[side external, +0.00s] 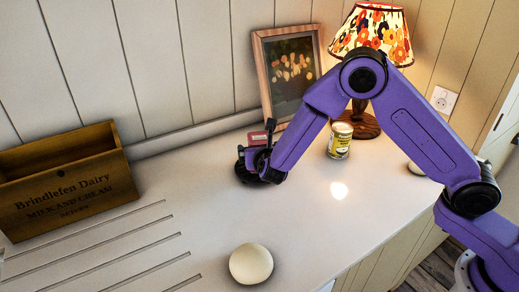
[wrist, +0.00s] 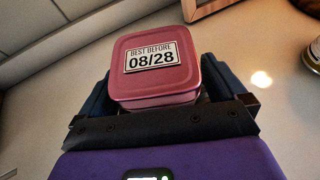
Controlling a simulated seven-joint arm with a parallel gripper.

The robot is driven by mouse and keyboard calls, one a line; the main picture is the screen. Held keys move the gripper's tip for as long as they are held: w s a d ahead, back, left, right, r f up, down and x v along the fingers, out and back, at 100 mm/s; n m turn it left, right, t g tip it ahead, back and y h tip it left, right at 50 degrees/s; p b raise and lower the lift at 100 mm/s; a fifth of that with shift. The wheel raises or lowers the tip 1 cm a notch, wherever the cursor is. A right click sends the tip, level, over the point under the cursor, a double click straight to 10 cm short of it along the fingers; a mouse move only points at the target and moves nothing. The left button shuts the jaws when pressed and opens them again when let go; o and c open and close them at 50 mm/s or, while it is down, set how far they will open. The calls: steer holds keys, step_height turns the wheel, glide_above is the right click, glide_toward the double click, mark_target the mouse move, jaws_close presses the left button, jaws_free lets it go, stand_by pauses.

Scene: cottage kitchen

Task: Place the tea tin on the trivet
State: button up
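The tea tin is a pink-red square tin (wrist: 155,85) with rounded corners and a white "BEST BEFORE 08/28" label on its lid. In the wrist view it sits between the two fingers of my gripper (wrist: 158,98), which lie close along its left and right sides. Whether they press on it is unclear. In the side view only a small red part of the tin (side external: 258,138) shows behind my dark gripper (side external: 256,168), low at the counter. Whether the tin rests on the counter is hidden. I cannot make out a trivet in either view.
A wooden dairy crate (side external: 70,190) stands at the left. A framed picture (side external: 287,75) leans on the back wall. A floral lamp (side external: 372,30) and a yellow-labelled can (side external: 340,140) stand at the right. A cream round object (side external: 251,264) lies at the front. The middle counter is clear.

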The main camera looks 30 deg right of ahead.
steer(key=shift+r, duration=0.2)
steer(key=v, duration=1.2)
steer(key=s+d+r+m+g, duration=0.2)
steer(key=s+d+m+g, duration=0.5)
steer(key=s+d+m, duration=0.55)
steer(key=s+d+m+g+y, duration=0.1)
steer(key=s+m+g+y, duration=0.1)
steer(key=s, duration=0.7)
steer(key=s+d+r+m+g+y, duration=0.1)
steer(key=s+d+m+g+y, duration=0.1)
steer(key=s, duration=0.8)
steer(key=shift+s+r+m+g+y, duration=0.3)
steer(key=shift+m+g+y, duration=0.4)
steer(key=shift+m+y, duration=0.35)
